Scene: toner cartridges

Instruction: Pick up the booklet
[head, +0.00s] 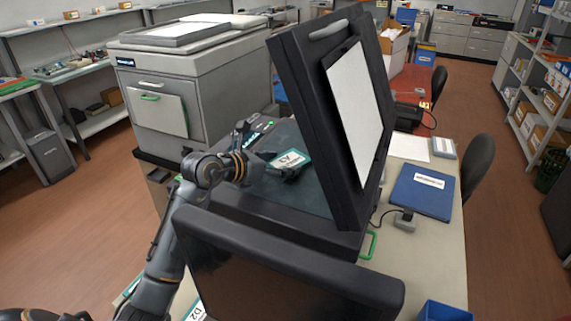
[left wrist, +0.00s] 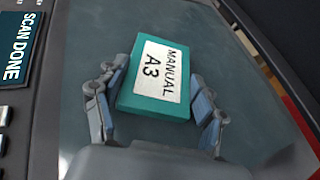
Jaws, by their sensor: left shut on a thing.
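The booklet (head: 291,159) is teal with a white label. In the left wrist view the booklet (left wrist: 158,72) reads "MANUAL A3" and sits between the two fingers of my left gripper (left wrist: 160,88). My left gripper (head: 284,171) is shut on it, over the dark glass of the scanner (head: 305,192). The head view shows the arm reaching in from the left. Whether the booklet touches the glass or is slightly above it, I cannot tell. My right gripper is not in view.
The scanner's open lid (head: 345,100) stands raised on the right of the glass. A "SCAN DONE" panel (left wrist: 17,45) lies along the left edge. A grey cabinet (head: 185,90) stands behind left. A blue folder (head: 420,190) lies on the table at right.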

